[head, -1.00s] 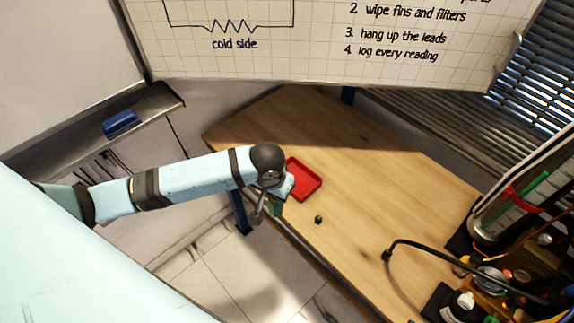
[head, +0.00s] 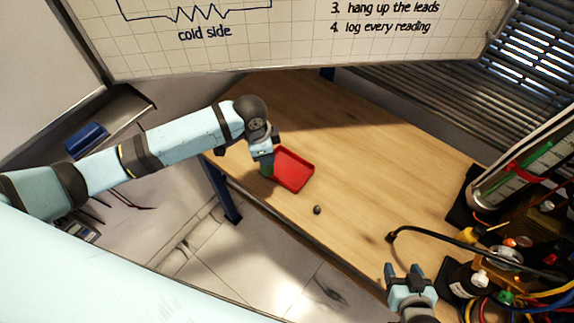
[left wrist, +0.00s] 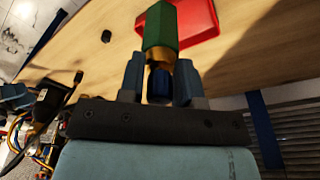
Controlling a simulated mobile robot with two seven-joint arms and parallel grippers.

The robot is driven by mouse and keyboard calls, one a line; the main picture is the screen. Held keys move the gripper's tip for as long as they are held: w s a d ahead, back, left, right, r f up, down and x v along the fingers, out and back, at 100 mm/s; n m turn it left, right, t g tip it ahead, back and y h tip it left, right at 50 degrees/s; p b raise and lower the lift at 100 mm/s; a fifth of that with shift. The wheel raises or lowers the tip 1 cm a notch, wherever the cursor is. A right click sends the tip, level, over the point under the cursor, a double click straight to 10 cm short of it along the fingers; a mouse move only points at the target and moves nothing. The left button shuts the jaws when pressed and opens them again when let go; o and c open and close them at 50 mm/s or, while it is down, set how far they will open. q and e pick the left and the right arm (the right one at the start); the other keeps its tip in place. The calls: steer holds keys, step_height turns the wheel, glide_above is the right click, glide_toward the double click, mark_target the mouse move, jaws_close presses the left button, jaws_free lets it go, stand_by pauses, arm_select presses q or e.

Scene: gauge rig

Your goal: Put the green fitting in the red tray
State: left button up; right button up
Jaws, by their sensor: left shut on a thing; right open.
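The green fitting (left wrist: 161,27) has a hexagonal green body with a brass band and a dark blue part between the fingers. My left gripper (left wrist: 160,66) is shut on it. In the head view the fitting (head: 266,169) hangs under my left gripper (head: 264,155), by the left edge of the red tray (head: 304,182). I cannot tell the fitting's height above the table. My right gripper (head: 404,270) is open and empty at the bottom right.
A small dark knob (head: 317,210) lies on the wooden table (head: 375,165) in front of the tray. A black cable (head: 425,243), bottles and a gauge rig (head: 512,172) crowd the right side, close to my right gripper. The table's middle is clear.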

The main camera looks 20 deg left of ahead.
arm_select(q)
steer(key=w+d+m+g, duration=0.2)
steer(key=w+d+m, duration=0.35)
steer(key=m, duration=0.85)
arm_select(e)
steer(key=b, duration=0.6)
glide_above(382, 280)
steer(key=f, duration=0.5)
steer(key=shift+d+f, duration=0.25)
steer(key=shift+f, duration=0.15)
steer(key=shift+w+a+f+b, duration=0.1)
steer(key=shift+f+b, duration=0.1)
steer(key=shift+b, duration=0.3)
steer(key=b, duration=0.1)
steer(key=f+b, duration=0.2)
steer(key=shift+a+f+n+y, duration=0.2)
steer(key=shift+a+n+y, duration=0.05)
steer(key=shift+n+y, duration=0.05)
steer(key=shift+f, duration=0.2)
arm_select(q)
step_height(382, 280, down, 9)
steer(key=w+a, duration=0.1)
steer(key=shift+w+a, duration=0.3)
steer(key=shift+a, duration=0.1)
arm_select(e)
steer(key=shift+d, duration=0.1)
arm_select(q)
steer(key=shift+f, duration=0.1)
